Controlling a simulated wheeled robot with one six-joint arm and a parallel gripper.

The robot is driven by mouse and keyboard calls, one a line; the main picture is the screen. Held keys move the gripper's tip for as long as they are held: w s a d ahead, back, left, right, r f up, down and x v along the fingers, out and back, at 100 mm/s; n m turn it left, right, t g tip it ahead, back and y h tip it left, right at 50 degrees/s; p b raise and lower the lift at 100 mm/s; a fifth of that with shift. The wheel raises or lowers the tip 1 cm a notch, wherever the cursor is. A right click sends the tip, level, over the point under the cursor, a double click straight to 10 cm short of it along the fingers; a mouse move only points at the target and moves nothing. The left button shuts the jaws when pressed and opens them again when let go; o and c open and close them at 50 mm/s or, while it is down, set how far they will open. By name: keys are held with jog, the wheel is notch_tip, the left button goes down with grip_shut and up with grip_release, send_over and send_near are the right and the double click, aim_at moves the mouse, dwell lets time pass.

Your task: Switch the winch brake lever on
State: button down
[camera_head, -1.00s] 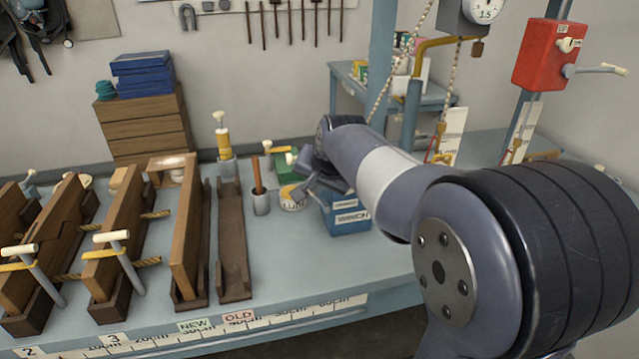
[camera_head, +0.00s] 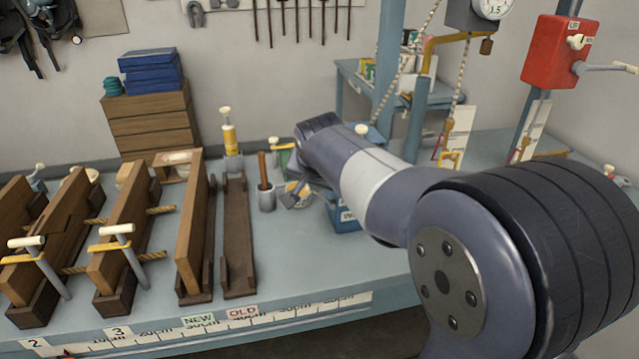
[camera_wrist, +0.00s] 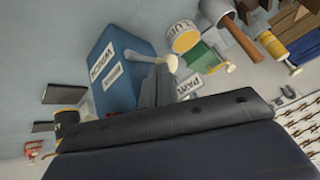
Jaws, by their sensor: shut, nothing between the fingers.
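The blue winch box (camera_wrist: 112,72), labelled WINCH, stands on the bench. In the wrist view its grey lever (camera_wrist: 137,57) sticks out from the top and ends in a cream knob (camera_wrist: 171,63). My gripper (camera_wrist: 156,86) is shut and empty, its dark fingertips close beside the lever just below the knob; I cannot tell whether they touch. In the head view the winch box (camera_head: 346,222) is mostly hidden behind my arm, and my gripper (camera_head: 291,197) shows only partly. The lever's on or off position cannot be read.
Wooden clamped frames (camera_head: 125,235) fill the left bench. A red switch box (camera_head: 553,53) is at upper right. The front bench right of the frames is clear.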

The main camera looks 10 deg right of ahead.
jog(key=a+f+n+h+b, duration=0.2)
jog(key=a+f+h+b, duration=0.2)
jog(key=b, duration=0.6)
jog(key=f+h, duration=0.1)
jog(key=h, duration=0.1)
jog(key=shift+a+t+h, duration=0.25)
jog(key=shift+t+h, duration=0.05)
jog(key=shift+d+r, duration=0.3)
jog(key=shift+d, duration=0.4)
